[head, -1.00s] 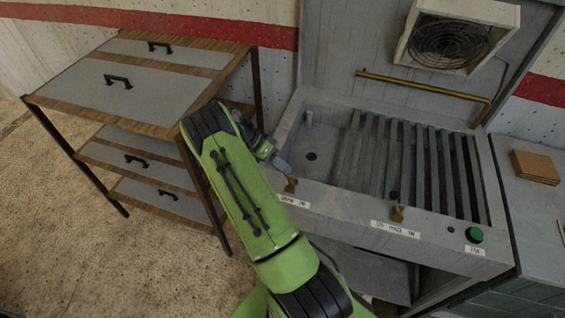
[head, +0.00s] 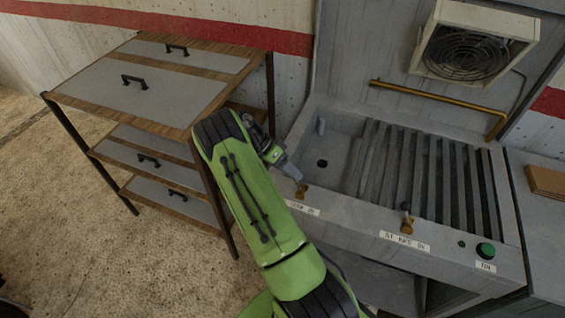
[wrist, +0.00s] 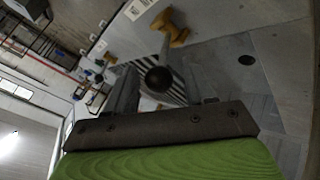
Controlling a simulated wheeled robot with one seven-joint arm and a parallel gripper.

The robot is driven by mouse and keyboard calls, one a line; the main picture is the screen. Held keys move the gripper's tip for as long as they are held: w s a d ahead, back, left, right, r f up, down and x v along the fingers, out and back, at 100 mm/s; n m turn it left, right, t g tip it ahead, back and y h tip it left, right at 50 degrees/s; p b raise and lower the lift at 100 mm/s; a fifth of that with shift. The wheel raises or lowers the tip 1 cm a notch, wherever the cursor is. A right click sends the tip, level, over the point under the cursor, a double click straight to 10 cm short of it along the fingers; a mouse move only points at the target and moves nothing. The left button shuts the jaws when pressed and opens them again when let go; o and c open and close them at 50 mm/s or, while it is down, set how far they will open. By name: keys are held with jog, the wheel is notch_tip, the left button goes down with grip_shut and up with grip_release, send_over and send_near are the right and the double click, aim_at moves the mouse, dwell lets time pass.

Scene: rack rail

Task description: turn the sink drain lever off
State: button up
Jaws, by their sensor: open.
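The drain lever (wrist: 165,58) has a brass base and a dark ball knob, and stands at the sink's front ledge. In the head view its brass base (head: 302,191) shows just in front of my gripper tip, with a white label below, partly covered by my arm. My gripper (head: 294,174) is over the ledge; its fingers hide the knob in the head view. In the wrist view my gripper (wrist: 163,88) is open, one finger on either side of the ball knob. I cannot tell whether a finger touches it.
A second brass lever (head: 406,222) with a dark knob and a green button (head: 486,250) stand further right on the ledge. The sink (head: 335,145) has a drain hole and slatted rack. A wooden drawer unit (head: 150,90) stands left, close to my arm.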

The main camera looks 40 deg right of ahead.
jog(key=p+v, duration=0.2)
jog(key=v, duration=1.3)
jog(key=shift+w+a+r, duration=0.1)
jog(key=shift+a, duration=0.05)
jog(key=shift+r, duration=0.1)
jog(key=s+a+r+n+t+y, duration=0.1)
jog(key=s+a+r+n+t, duration=0.25)
jog(key=r, duration=0.35)
jog(key=s+a+r+n+t+y, duration=0.25)
jog(key=s+r+n, duration=0.2)
jog(key=r, duration=0.25)
jog(key=s+a+n+t+b, duration=0.1)
jog(key=s+a+n+t, duration=0.6)
jog(key=s+a+n, duration=0.4)
jog(key=s+a+y, duration=0.1)
jog(key=s+a, duration=0.4)
jog(key=shift+s+r+n, duration=0.2)
jog(key=shift+s+n, duration=0.1)
